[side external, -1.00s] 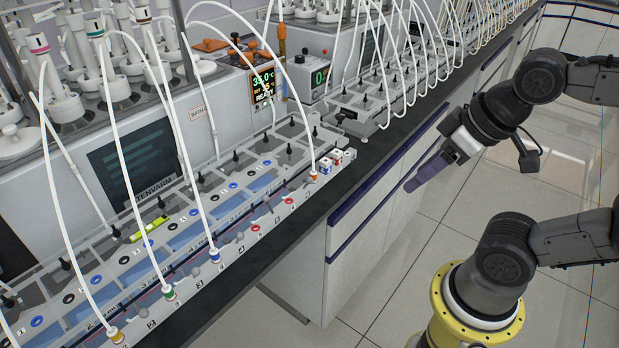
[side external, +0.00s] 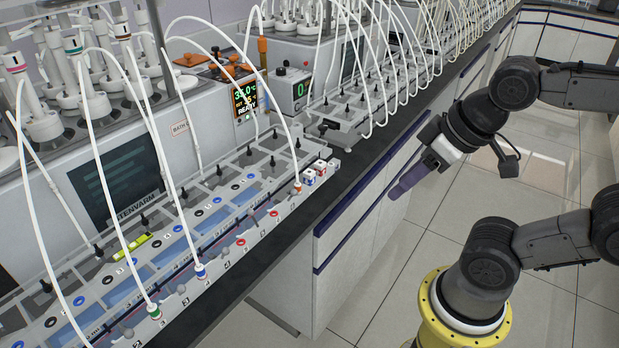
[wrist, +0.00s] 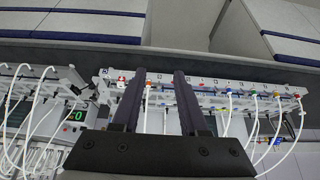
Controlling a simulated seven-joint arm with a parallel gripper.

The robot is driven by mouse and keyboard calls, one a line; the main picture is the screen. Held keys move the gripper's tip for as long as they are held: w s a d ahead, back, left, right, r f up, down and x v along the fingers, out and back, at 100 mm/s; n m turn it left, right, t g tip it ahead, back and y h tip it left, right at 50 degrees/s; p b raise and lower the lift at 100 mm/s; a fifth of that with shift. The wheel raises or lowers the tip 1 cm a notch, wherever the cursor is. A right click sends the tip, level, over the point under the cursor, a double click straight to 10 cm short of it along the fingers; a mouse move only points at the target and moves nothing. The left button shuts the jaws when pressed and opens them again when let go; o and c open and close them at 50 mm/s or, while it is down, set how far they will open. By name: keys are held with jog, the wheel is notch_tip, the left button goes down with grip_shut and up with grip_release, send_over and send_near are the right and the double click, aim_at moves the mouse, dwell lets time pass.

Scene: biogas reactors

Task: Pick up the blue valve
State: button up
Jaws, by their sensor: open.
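The blue valve (side external: 201,272) is a small blue-collared fitting at the foot of a white hose, on the front edge of the grey reactor rack (side external: 218,262). In the wrist view the blue valve (wrist: 229,96) shows right of my fingers. My gripper (side external: 397,191) is open and empty, in the air in front of the bench, well right of the valve in the side view. In the wrist view my gripper (wrist: 157,74) has its two dark fingers apart, with an orange valve (wrist: 148,87) seen between them.
A green valve (side external: 154,312) and an orange valve (side external: 298,187) stand along the same rack edge. Small white cubes with coloured marks (side external: 314,172) sit at the rack's right end. White hoses arch above the rack. The floor side of the bench is open.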

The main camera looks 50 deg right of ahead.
jog(key=w+d+r+n+g, duration=0.1)
jog(key=w+r+n, duration=0.45)
jog(key=n, duration=0.45)
jog(key=n+g+h, duration=0.1)
jog(key=n+g, duration=0.4)
jog(key=n, duration=0.3)
send_over(309, 177)
jog(key=f, duration=1.2)
jog(key=shift+w+a, duration=0.2)
jog(key=shift+w, duration=0.2)
jog(key=shift+d+f, duration=0.25)
jog(key=shift+f, duration=0.8)
jog(key=shift+d+f, duration=0.2)
jog(key=shift+f, duration=0.9)
jog(key=shift+d+f, duration=0.25)
jog(key=shift+f, duration=0.8)
jog(key=shift+c, duration=0.2)
